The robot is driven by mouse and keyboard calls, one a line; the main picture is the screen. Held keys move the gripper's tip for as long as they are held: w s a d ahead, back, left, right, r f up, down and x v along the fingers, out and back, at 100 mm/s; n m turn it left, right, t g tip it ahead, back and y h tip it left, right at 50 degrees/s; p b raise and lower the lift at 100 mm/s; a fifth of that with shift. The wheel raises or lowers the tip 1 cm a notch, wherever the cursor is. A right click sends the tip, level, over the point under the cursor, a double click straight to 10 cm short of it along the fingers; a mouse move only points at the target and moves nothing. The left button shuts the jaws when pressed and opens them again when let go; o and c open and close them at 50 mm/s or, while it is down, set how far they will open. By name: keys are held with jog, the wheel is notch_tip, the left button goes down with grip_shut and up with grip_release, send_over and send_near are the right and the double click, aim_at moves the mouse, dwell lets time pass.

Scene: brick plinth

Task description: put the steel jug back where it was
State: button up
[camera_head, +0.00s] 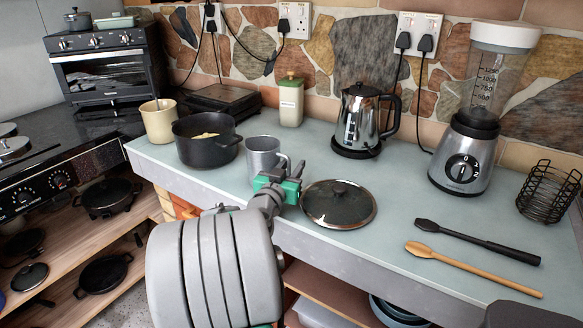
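A steel jug (262,157), a small brushed-metal cup shape with a handle on its right, is upright at the counter's front, just right of a black pot. My gripper (282,178), with green parts, is at the jug's lower right, by its handle. The gripper overlaps the jug's lower part, so I cannot see the jug's base or whether it touches the counter. The fingertips are too small and covered to tell whether they are closed on the handle.
The black pot (206,139) stands close left of the jug, and a glass lid (338,204) lies close right. Behind are a cream canister (290,103) and a shiny kettle (363,122). A blender (474,150) and two utensils are farther right. The counter (400,185) is clear between lid and blender.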

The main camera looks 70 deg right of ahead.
jog(key=shift+r+p, duration=0.3)
jog(key=shift+r, duration=0.05)
jog(key=a, duration=0.3)
jog(key=a+b, duration=0.1)
jog(key=a, duration=0.3)
jog(key=a+b, duration=0.1)
jog(key=a, duration=0.3)
jog(key=shift+s+f, duration=0.2)
jog(key=shift+f, duration=0.05)
jog(key=shift+s+a, duration=0.1)
jog(key=shift+a, duration=0.4)
